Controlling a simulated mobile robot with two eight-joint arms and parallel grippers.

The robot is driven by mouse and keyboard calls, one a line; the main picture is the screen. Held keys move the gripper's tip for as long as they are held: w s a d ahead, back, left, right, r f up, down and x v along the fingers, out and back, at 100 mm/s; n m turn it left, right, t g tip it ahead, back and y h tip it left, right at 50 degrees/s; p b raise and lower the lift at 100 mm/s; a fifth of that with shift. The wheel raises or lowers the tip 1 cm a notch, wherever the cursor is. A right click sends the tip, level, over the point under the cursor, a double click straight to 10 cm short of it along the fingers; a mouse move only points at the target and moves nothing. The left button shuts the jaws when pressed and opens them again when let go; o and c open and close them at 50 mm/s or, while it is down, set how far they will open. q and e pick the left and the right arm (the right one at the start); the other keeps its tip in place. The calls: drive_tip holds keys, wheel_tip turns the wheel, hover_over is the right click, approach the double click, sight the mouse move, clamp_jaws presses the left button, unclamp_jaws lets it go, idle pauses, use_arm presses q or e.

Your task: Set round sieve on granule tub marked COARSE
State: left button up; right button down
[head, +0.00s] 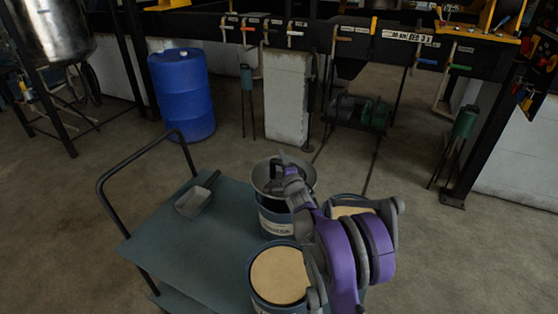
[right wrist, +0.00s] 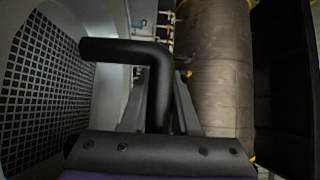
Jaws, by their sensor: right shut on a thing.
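The round sieve (head: 262,177) is a grey metal ring with a dark handle. In the head view it is at the mouth of the back tub (head: 275,222); I cannot tell whether it rests on the rim or hangs just above. My right gripper (head: 287,171) is shut on the sieve's handle. The right wrist view shows the black bent handle (right wrist: 120,50) and the sieve's dark mesh (right wrist: 40,85) at left. The back tub's label is too small to read surely. A front tub (head: 280,275) and a right tub (head: 350,210) hold tan granules. My left gripper is out of view.
The tubs stand on a blue-grey cart (head: 200,250) with a black push handle (head: 125,185). A grey scoop (head: 193,203) lies on its left part, which is otherwise clear. A blue drum (head: 183,95) and a concrete block (head: 285,98) stand behind.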

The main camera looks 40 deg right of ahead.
sight(281, 173)
drive_tip(key=shift+a+f, duration=0.1)
drive_tip(key=shift+f, duration=0.5)
drive_tip(key=shift+f+b, duration=1.35)
drive_tip(key=shift+f, duration=1.3)
drive_tip(key=shift+f+b, duration=0.5)
drive_tip(key=shift+f, duration=0.1)
drive_tip(key=c, duration=0.6)
unclamp_jaws()
drive_tip(key=shift+s, duration=0.1)
drive_tip(key=v, duration=1)
drive_tip(key=shift+s+a, duration=0.15)
drive_tip(key=shift+s, duration=0.15)
